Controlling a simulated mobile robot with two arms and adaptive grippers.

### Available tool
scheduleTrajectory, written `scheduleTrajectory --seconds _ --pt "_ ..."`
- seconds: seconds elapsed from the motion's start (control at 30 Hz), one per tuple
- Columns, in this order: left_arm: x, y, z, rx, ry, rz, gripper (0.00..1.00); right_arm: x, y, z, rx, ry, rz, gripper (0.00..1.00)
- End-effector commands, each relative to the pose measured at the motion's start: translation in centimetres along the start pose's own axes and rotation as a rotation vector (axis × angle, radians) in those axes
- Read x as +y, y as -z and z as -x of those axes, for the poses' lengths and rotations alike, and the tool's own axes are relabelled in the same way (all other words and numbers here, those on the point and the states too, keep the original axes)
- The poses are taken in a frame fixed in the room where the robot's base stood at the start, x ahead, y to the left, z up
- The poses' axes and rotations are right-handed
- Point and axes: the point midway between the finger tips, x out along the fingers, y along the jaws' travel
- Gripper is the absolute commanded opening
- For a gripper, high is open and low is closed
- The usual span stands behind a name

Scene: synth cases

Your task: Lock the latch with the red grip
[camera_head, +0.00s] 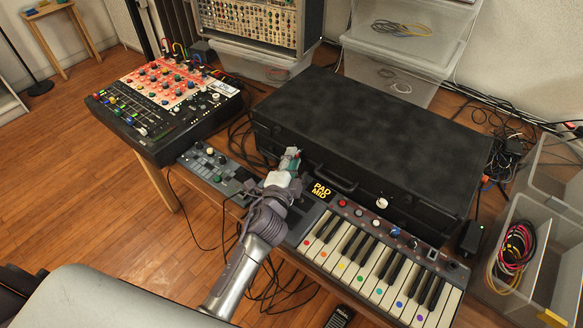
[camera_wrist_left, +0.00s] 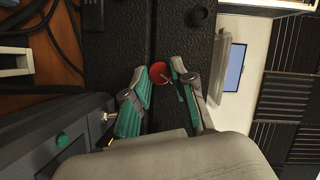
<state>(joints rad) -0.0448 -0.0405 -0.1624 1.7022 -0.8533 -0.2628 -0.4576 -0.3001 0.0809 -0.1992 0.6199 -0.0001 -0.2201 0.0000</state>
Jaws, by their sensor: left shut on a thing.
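The black case (camera_head: 375,125) lies closed on the table behind the keyboard. My left gripper (camera_head: 291,160) reaches to the left part of its front side. In the left wrist view the round red grip (camera_wrist_left: 158,72) of the latch sits at the case's seam. The two green-padded fingers of my left gripper (camera_wrist_left: 161,82) are on either side of it, shut on it. In the head view the red grip is hidden by the gripper. A second latch with a white grip (camera_head: 382,203) shows further right on the case front. My right gripper is not in view.
A small keyboard (camera_head: 375,258) with coloured dots lies close in front of the case. A mixer (camera_head: 168,98) and a small grey device (camera_head: 214,168) stand to the left. The case handle (camera_head: 337,180) lies between the latches. Bins with cables (camera_head: 515,250) stand at right.

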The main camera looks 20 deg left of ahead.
Motion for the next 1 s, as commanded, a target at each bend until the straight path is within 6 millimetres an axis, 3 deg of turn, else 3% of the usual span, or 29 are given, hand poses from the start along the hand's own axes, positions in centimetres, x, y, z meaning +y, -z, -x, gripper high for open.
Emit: scheduleTrajectory --seconds 0.03,0.3,0.97,1.0 --pt "0.6 -0.1 0.0 0.002 0.012 -0.027 0.00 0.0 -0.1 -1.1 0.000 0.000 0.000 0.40" --pt "0.5 -0.1 0.0 0.006 0.062 -0.153 0.00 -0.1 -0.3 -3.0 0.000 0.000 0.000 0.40" --pt "0.2 0.1 0.0 0.009 0.083 -0.206 0.00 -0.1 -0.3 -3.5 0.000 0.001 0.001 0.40" --pt "0.2 0.1 0.0 0.010 0.083 -0.206 0.28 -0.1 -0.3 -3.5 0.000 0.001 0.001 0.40"
